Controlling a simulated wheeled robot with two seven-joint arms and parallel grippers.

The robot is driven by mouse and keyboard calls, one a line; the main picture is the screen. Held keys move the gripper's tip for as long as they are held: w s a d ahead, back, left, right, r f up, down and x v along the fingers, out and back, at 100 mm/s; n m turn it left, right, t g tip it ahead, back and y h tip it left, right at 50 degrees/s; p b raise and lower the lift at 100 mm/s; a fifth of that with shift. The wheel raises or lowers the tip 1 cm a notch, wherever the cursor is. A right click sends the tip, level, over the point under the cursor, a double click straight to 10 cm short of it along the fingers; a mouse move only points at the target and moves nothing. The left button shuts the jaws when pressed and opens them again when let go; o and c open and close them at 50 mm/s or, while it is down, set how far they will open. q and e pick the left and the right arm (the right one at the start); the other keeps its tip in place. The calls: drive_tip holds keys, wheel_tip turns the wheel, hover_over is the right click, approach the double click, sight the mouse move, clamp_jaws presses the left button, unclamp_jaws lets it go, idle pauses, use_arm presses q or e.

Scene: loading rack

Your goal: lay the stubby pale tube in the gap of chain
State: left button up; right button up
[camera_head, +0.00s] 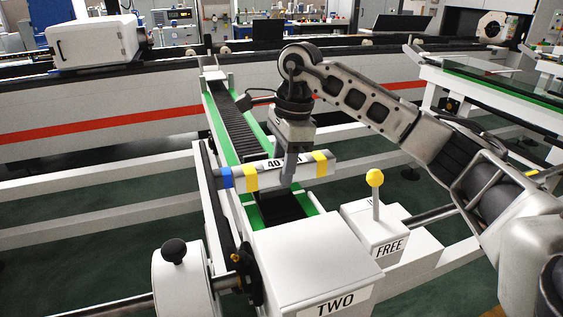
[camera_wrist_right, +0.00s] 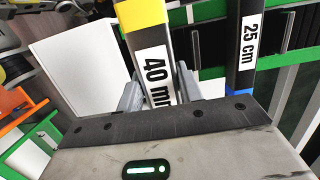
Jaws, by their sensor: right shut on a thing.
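In the right wrist view the tube (camera_wrist_right: 156,75) runs up between the two fingers. The black chain (camera_head: 236,130) runs between green rails, and a dark stretch (camera_head: 281,207) shows in front of the tube. I cannot tell whether the tube touches the track. My left gripper is out of view.
A blue-banded piece (camera_head: 226,177) shows at the tube's left end; a bar marked "25 cm" (camera_wrist_right: 246,50) runs beside the tube in the wrist view. A white box marked "TWO" (camera_head: 315,262) and a "FREE" box with yellow knob (camera_head: 375,178) stand in front.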

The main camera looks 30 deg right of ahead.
sight(280, 214)
drive_tip(key=shift+f+b, duration=0.55)
drive_tip(key=shift+f, duration=0.2)
wheel_tip(280, 214, down, 2)
drive_tip(key=shift+w+f+b, duration=0.1)
drive_tip(key=shift+b, duration=0.6)
drive_tip(key=shift+f+b, duration=1.15)
drive_tip(key=shift+f, duration=0.4)
drive_tip(key=shift+f+b, duration=0.5)
drive_tip(key=shift+f, duration=0.25)
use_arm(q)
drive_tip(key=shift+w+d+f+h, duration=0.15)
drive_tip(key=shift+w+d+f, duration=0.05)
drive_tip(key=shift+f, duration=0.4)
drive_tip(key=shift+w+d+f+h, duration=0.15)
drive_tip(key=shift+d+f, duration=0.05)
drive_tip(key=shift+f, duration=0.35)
use_arm(e)
drive_tip(key=shift+f, duration=0.15)
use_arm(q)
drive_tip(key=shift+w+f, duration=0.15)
use_arm(e)
drive_tip(key=shift+f, duration=0.25)
drive_tip(key=o, duration=1.1)
